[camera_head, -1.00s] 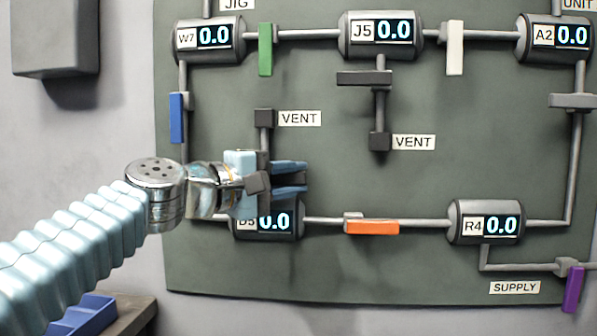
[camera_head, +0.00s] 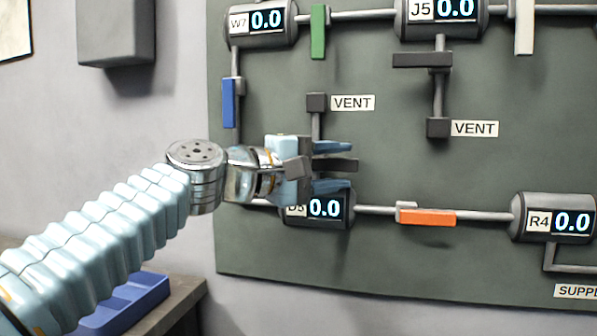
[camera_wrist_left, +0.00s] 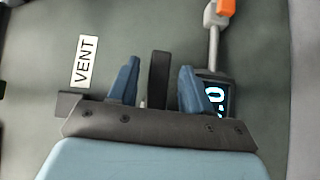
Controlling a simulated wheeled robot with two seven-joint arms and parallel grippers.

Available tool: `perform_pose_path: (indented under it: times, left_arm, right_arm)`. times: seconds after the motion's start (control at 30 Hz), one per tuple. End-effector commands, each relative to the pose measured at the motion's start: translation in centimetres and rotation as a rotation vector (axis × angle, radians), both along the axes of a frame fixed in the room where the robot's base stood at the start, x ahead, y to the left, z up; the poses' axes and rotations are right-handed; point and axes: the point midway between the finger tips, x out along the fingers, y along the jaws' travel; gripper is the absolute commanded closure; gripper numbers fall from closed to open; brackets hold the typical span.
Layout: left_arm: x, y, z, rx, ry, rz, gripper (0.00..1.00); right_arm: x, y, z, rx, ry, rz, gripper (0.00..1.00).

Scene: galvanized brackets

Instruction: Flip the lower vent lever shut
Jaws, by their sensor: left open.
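The lower vent lever (camera_head: 345,165) is a dark grey bar on the short vertical pipe between the D5 gauge (camera_head: 324,208) and the upper-left VENT block (camera_head: 317,102). It points right, crosswise to that pipe; its pivot is hidden behind my gripper. My left gripper (camera_head: 334,166) is open, with one blue finger above the lever and one below. In the left wrist view the lever (camera_wrist_left: 158,80) stands between the two fingers (camera_wrist_left: 155,85), with a gap on both sides. My right gripper is in neither view.
A green lever (camera_head: 318,32), a blue lever (camera_head: 229,102), an orange lever (camera_head: 427,218) and another dark lever (camera_head: 422,60) sit on nearby pipes of the grey-green board (camera_head: 400,270). A blue tray (camera_head: 135,300) lies on a bench at lower left. A grey box (camera_head: 115,30) hangs on the wall.

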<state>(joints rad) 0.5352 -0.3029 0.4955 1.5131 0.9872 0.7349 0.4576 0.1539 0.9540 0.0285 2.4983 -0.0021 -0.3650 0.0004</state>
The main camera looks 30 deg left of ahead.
Motion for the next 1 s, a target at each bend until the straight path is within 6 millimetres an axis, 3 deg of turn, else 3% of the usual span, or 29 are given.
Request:
perform_pose_path:
  times: [0.3,0.5,1.0]
  left_arm:
    - [-6.6,4.0,0.0,0.0,-0.004,0.001,0.51]
    - [-9.4,5.7,0.0,0.0,-0.001,-0.001,0.51]
    - [-10.2,6.3,0.1,-0.001,0.001,0.0,0.51]
  right_arm:
    - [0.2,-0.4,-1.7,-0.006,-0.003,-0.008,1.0]
    - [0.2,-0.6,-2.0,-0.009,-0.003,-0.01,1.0]
    - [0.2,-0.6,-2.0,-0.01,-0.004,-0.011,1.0]
